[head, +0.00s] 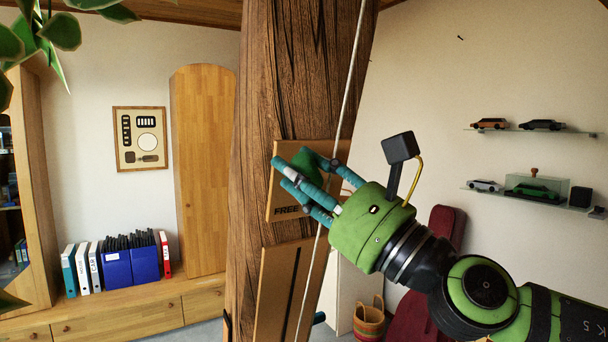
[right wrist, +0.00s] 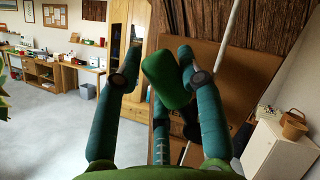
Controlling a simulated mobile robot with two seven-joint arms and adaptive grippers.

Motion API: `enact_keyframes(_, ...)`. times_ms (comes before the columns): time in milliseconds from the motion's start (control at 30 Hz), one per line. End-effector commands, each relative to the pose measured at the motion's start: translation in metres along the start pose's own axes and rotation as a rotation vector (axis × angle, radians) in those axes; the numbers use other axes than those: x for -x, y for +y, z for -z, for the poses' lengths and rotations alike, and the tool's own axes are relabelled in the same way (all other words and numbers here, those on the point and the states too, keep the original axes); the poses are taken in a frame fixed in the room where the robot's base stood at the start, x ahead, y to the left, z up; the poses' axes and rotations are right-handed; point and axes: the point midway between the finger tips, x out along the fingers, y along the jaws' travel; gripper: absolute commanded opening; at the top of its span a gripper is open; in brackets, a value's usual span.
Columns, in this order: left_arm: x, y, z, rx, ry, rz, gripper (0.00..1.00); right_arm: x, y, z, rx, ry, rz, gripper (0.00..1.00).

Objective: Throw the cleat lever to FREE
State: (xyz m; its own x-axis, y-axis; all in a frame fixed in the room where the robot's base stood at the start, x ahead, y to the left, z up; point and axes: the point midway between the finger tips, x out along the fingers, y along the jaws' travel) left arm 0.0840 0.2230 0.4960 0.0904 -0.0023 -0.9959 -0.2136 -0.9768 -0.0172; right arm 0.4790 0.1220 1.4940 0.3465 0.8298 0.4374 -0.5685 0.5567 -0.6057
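The cleat lever has a green grip (head: 309,166), which also shows in the right wrist view (right wrist: 167,79) with a dark stem below it. It stands in front of a brown board (head: 279,190) on the timber post; the word FREE is printed low on the board. My right gripper (head: 290,170) is at the board, its teal fingers spread. In the right wrist view its fingers (right wrist: 157,62) are apart, with the green grip between them, nearer the right finger. I cannot tell whether they touch it. The lever's base is partly hidden by the fingers. My left gripper is not in view.
A pale rope (head: 347,90) runs down the timber post (head: 300,70) close beside my right gripper. A second board (head: 285,295) with a dark slot is below. A white cabinet (right wrist: 275,150) with a basket (right wrist: 294,125) stands at right. Shelves with model cars (head: 530,190) hang on the right wall.

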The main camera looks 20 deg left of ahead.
Motion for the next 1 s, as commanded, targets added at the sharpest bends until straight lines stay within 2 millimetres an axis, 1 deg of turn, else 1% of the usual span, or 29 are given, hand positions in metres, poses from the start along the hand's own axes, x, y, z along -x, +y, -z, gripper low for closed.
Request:
enact_keyframes(67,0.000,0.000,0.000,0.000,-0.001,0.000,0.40,0.000,-0.002,-0.001,0.004,-0.002,0.004,0.63)
enact_keyframes(367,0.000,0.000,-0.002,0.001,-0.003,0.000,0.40,0.000,-0.001,0.000,-0.001,0.000,0.001,0.63)
enact_keyframes(467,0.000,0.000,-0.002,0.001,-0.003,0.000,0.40,0.005,-0.001,0.001,-0.002,0.001,0.002,0.63)
enact_keyframes(567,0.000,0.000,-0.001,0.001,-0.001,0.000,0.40,0.019,-0.001,0.001,-0.002,0.002,0.003,0.63)
enact_keyframes(800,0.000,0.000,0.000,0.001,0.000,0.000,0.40,0.070,-0.001,0.001,-0.002,0.003,0.004,0.63)
enact_keyframes(900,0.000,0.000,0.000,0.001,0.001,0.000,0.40,0.089,-0.001,0.001,-0.001,0.003,0.003,0.63)
enact_keyframes(1000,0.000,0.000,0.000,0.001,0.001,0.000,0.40,0.105,-0.001,0.001,-0.001,0.002,0.004,0.63)
